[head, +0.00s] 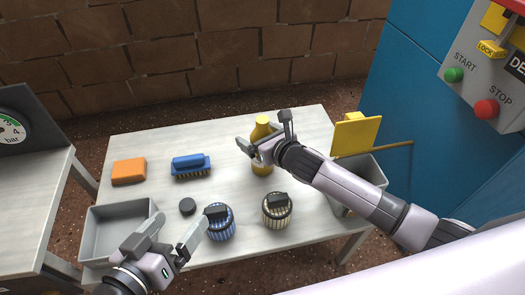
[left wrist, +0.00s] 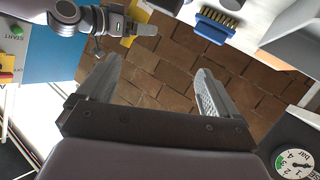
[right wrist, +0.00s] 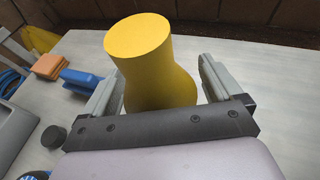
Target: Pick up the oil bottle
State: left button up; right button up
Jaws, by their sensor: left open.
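The yellow oil bottle (head: 262,168) stands upright near the back of the table, right of the middle. My right gripper (head: 263,128) is around its upper part, one finger on each side. In the right wrist view the bottle (right wrist: 158,85) fills the space between the open fingers (right wrist: 160,80); I cannot tell whether either finger touches it. The bottle's lower part is hidden there by the gripper. My left gripper (head: 180,222) is open and empty over the front left of the table; its fingers (left wrist: 158,75) also show in the left wrist view.
On the table (head: 235,150) are an orange block (head: 129,171), a blue brush (head: 190,166), a grey tray (head: 92,228), a black disc (head: 187,206), and blue (head: 222,229) and cream (head: 276,215) ribbed plugs.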

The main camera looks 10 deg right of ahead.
jog(key=c, duration=0.8)
